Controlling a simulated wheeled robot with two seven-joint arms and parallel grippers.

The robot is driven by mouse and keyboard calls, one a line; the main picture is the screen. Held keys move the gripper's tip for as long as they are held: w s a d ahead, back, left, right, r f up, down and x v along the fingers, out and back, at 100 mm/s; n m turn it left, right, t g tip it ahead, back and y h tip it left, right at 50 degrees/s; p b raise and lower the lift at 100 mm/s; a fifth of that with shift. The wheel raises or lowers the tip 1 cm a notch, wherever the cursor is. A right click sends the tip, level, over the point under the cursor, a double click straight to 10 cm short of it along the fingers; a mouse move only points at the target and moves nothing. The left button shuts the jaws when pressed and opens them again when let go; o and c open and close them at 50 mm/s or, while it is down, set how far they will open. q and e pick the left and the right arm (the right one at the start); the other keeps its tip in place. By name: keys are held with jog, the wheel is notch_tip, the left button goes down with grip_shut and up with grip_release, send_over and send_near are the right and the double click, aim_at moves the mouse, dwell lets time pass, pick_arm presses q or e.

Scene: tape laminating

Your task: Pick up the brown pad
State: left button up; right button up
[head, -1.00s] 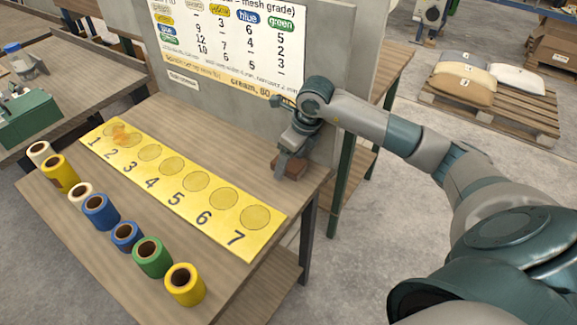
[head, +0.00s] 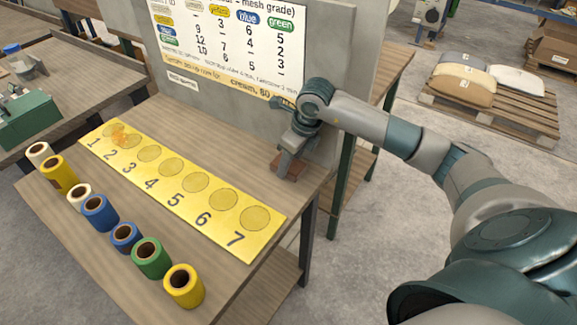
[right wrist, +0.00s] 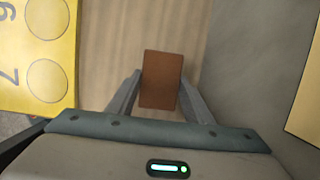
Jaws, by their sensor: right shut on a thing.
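The brown pad (head: 293,172) is at the right end of the wooden table, close to the upright grey board. My right gripper (head: 288,166) reaches down over it and partly hides it. In the right wrist view the pad (right wrist: 161,70) is between the two fingers of the gripper (right wrist: 161,88), which are shut on its sides. The pad appears to be at the table top; I cannot tell any gap beneath it. My left gripper is not in view.
A yellow strip (head: 163,203) with numbered circles lies left of the pad. Several coloured tape rolls (head: 150,257) stand along the front edge. The grey board (head: 215,112) with a chart rises behind. Bare table surrounds the pad.

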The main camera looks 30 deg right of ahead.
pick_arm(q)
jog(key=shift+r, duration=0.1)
pick_arm(e)
jog(key=shift+r, duration=0.1)
